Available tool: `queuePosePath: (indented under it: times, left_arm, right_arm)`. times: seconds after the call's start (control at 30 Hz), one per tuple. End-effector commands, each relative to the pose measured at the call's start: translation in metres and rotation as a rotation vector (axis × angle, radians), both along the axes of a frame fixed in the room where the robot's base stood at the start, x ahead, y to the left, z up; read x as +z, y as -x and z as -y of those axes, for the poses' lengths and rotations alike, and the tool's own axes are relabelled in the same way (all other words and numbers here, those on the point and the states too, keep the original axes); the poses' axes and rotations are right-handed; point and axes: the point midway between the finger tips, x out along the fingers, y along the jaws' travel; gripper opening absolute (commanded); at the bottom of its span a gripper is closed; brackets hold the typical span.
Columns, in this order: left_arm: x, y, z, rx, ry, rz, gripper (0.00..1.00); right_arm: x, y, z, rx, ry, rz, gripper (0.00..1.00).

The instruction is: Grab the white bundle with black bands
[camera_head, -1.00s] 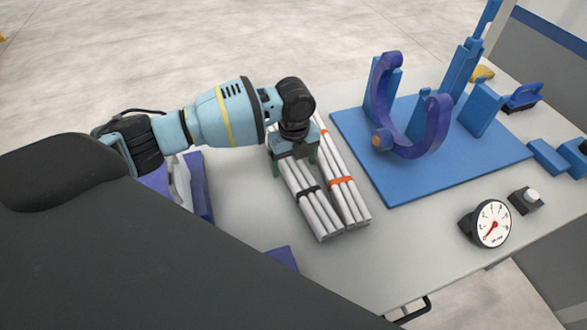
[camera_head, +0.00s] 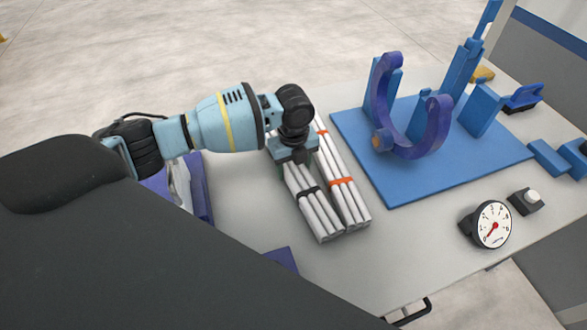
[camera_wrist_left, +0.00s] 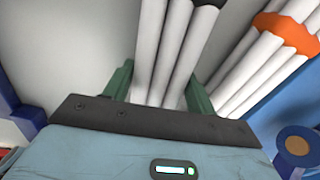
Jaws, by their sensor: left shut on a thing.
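The white bundle with black bands (camera_head: 317,210) lies on the grey table and also shows in the left wrist view (camera_wrist_left: 173,55). A black band shows near its front end. My left gripper (camera_head: 292,167) is over its rear part, with one green finger on each side, shut on it. In the left wrist view the gripper's fingers (camera_wrist_left: 158,90) flank the white pipes. The gripper and wrist hide the bundle's rear end. My right gripper is not in view.
A white bundle with orange bands (camera_head: 349,198) lies close along the right side. A blue base plate (camera_head: 420,180) with a purple curved cradle (camera_head: 437,125) stands further right. A gauge (camera_head: 492,223) sits at the front right. Purple parts (camera_head: 203,190) stand at the left.

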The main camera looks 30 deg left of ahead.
Motion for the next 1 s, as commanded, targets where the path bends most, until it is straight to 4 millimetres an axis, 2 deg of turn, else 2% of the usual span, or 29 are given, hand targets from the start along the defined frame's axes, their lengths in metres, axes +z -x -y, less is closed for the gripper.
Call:
queuePosePath:
  times: [0.13,0.23,0.5,0.7,1.0]
  left_arm:
    - [0.005,-0.001,0.000,0.000,0.001,0.003,0.23]
    - [0.016,-0.002,0.000,0.000,0.001,0.005,0.23]
    - [0.066,-0.002,0.000,0.001,0.002,0.007,0.23]
    - [0.093,-0.001,0.000,0.000,0.002,0.004,0.23]
    - [0.101,0.000,0.000,0.005,0.001,0.001,0.23]
  right_arm:
    - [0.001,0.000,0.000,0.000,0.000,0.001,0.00]
    - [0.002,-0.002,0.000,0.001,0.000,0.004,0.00]
    - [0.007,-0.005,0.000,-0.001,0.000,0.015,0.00]
    - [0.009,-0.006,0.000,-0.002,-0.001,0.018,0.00]
    - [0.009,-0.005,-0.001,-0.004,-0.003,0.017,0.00]
